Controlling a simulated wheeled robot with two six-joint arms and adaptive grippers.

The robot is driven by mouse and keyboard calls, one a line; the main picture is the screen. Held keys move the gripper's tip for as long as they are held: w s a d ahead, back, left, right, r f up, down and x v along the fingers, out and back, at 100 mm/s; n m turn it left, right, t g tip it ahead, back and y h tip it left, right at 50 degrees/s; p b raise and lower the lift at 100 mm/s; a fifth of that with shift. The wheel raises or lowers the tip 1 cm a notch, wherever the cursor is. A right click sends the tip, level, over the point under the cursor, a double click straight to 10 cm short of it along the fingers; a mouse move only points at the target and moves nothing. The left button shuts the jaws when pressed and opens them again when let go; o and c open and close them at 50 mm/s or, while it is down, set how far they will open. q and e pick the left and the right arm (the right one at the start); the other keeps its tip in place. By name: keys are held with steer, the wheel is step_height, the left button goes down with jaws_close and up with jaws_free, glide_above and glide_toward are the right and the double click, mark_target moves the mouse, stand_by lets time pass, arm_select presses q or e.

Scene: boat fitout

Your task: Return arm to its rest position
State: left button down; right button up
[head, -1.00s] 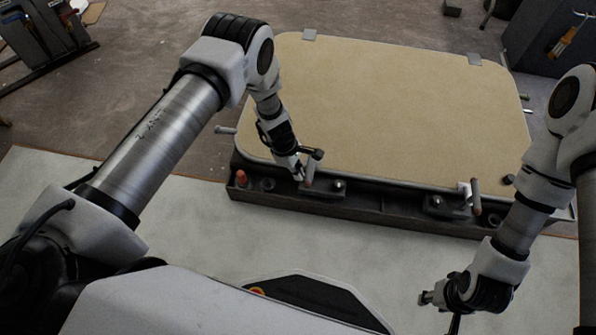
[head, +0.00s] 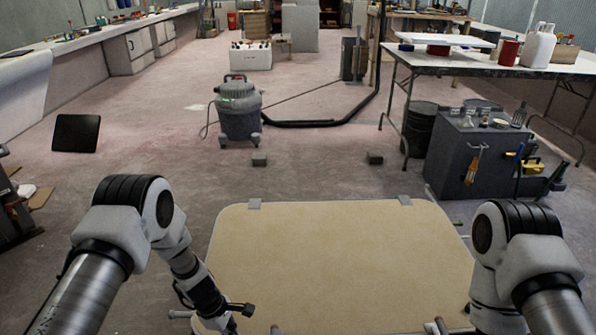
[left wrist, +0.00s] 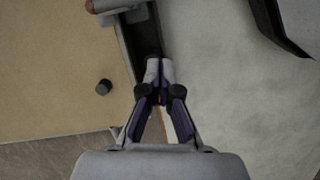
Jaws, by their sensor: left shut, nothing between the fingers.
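My left arm (head: 188,265) reaches down to the front left of a tan panel with rounded corners (head: 335,255). My left gripper (left wrist: 159,75) is shut and empty in the left wrist view, over the dark frame edge (left wrist: 142,45) beside the panel. In the head view the end of this gripper (head: 230,326) is at the bottom edge and partly cut off. My right arm (head: 500,255) is at the panel's right side; its gripper is out of frame.
A black knob (left wrist: 103,87) stands on the panel near the left gripper. A brown handle (left wrist: 100,6) shows at the top of that view. A grey tool cabinet (head: 475,155) stands behind right.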

arm_select(q)
steer(key=s+a+r+m+y, duration=0.15)
steer(key=s+m, duration=0.55)
steer(key=s, duration=0.7)
steer(key=s+a+r+m+y, duration=0.1)
steer(key=s+a+m+y, duration=0.15)
steer(key=s+m, duration=0.85)
step_height(320, 180, up, 25)
steer(key=s+n+p, duration=0.1)
steer(key=p, duration=2.4)
steer(key=shift+n+h+p, duration=0.3)
steer(key=shift+n+p, duration=0.05)
steer(key=shift+n, duration=0.05)
steer(key=shift+s, duration=0.15)
steer(key=shift+a, duration=0.1)
